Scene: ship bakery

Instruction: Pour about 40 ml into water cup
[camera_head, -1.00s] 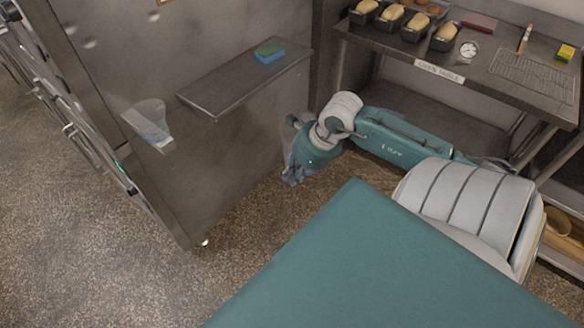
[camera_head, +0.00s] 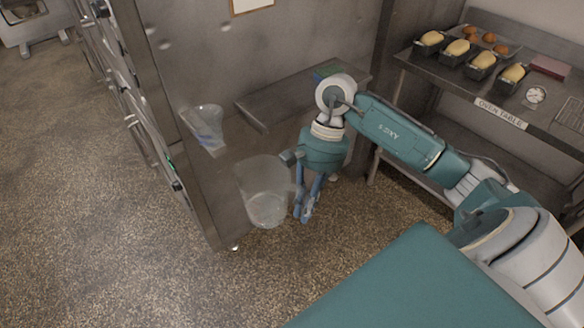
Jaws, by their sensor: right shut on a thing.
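My right gripper (camera_head: 305,212) points down in front of the steel panel and is shut on a clear jug. The clear jug (camera_head: 262,180) is to the left of the fingers, above the floor, roughly upright; its base looks pale, and I cannot tell how much liquid it holds. A smaller clear cup-like vessel (camera_head: 205,122) with a bluish lower part shows against the steel panel, up and left of the jug, apart from it. I cannot tell for sure that it is the water cup. My left gripper is out of view.
A steel shelf (camera_head: 262,103) juts from the panel behind my right arm, with a blue-green sponge (camera_head: 325,72) partly hidden. The oven table (camera_head: 440,83) at right holds loaf tins, rolls and a dial. Open speckled floor (camera_head: 110,230) lies at left.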

